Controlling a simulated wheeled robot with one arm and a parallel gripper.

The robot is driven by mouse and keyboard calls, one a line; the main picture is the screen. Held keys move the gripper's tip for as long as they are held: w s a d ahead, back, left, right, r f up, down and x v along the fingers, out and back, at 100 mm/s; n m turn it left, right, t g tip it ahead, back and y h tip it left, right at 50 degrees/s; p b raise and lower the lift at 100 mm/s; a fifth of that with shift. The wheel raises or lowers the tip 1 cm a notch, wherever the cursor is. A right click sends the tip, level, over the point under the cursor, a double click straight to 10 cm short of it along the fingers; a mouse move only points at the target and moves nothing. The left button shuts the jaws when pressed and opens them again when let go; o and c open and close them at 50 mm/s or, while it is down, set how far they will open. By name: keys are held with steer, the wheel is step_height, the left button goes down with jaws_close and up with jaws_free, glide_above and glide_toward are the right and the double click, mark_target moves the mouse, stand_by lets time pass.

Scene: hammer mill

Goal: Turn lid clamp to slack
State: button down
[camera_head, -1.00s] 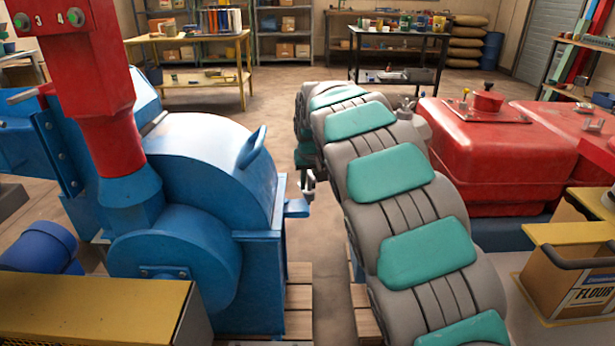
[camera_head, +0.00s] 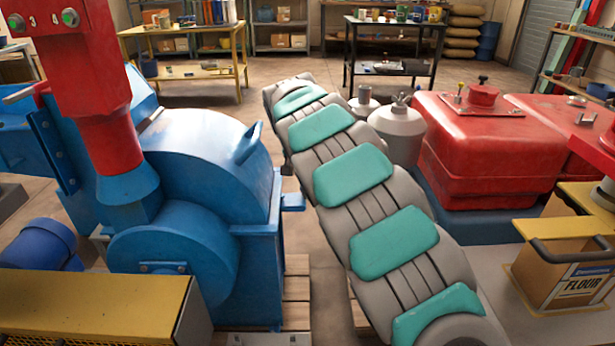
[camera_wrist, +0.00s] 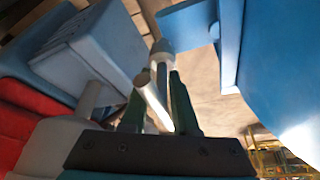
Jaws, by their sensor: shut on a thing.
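The lid clamp (camera_wrist: 151,100) is a pale grey rod with a rounded head in the wrist view. It stands between the two dark green fingers of my gripper (camera_wrist: 158,88), which are shut on it. A blue bracket (camera_wrist: 190,25) of the mill is just beyond it. In the head view my arm hides my gripper and the clamp. The blue hammer mill (camera_head: 205,165) stands left of my arm, its rounded lid down with a blue handle (camera_head: 247,143) on top. The small blue bracket (camera_head: 292,202) sticks out from its right side.
Red tanks (camera_head: 490,155) and a grey canister (camera_head: 397,130) stand right of my arm. A flour box (camera_head: 560,275) is at the lower right. A yellow guard (camera_head: 90,305) is at the lower left. Open floor (camera_head: 290,75) lies behind the mill.

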steer(key=shift+s+a+f, duration=0.1)
steer(key=shift+s+f, duration=0.15)
steer(key=shift+f, duration=0.15)
steer(key=c, duration=1.1)
jaws_free()
steer(key=shift+o, duration=1.3)
steer(key=shift+a+r, duration=0.15)
steer(key=shift+w+r, duration=0.1)
steer(key=shift+w, duration=0.05)
steer(key=shift+r, duration=0.55)
steer(key=v, duration=0.6)
steer(key=shift+s+r, duration=0.3)
steer(key=shift+a, duration=0.15)
steer(key=shift+c, duration=0.2)
